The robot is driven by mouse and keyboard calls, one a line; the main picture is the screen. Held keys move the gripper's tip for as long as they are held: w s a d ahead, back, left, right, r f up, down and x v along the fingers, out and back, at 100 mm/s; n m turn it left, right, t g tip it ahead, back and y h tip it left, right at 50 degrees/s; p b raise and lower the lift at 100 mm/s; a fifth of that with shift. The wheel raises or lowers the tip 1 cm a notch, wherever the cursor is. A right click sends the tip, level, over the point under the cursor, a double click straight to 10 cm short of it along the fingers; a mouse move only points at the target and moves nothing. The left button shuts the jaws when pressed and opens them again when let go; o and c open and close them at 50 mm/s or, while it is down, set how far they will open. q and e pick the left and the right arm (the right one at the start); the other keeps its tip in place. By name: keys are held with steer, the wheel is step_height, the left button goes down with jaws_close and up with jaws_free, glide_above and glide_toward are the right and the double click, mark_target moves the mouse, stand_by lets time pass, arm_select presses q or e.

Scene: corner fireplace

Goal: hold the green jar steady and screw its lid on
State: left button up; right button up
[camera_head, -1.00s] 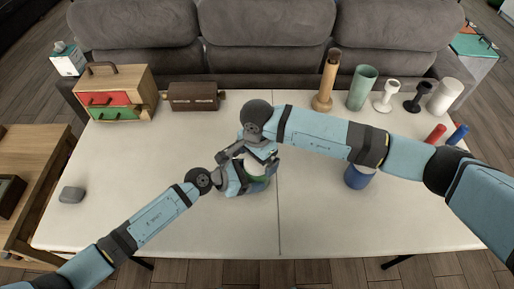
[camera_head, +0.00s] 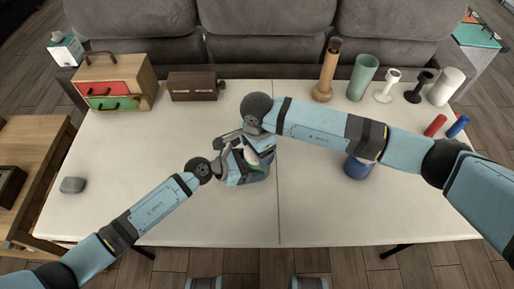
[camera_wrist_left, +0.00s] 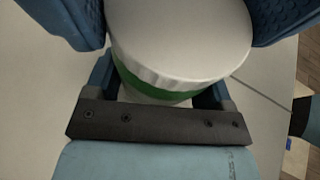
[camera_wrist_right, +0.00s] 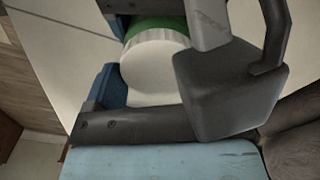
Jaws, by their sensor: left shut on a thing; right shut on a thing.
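The green jar (camera_head: 262,177) stands upright near the middle of the white table, mostly hidden by my grippers. In the left wrist view its green band (camera_wrist_left: 150,85) shows just under a broad white lid (camera_wrist_left: 180,35). The lid sits on top and looks level; I cannot tell how tightly it is seated. My left gripper (camera_head: 243,170) comes in from the left, low, and is shut around the jar. My right gripper (camera_head: 260,150) is above it and shut on the lid. The right wrist view shows the white lid (camera_wrist_right: 150,72) and green band (camera_wrist_right: 158,26) close up.
A blue jar (camera_head: 356,168) stands under my right forearm. A drawer chest (camera_head: 128,85) and brown box (camera_head: 193,86) are at back left; a wooden bottle (camera_head: 325,75), green cup (camera_head: 362,76) and candlesticks are at back right. The front of the table is clear.

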steer(key=m, duration=0.6)
steer(key=shift+m, duration=0.4)
steer(key=m, duration=0.4)
steer(key=shift+m, duration=0.3)
steer(key=o, duration=0.9)
steer(key=shift+r, duration=2.25)
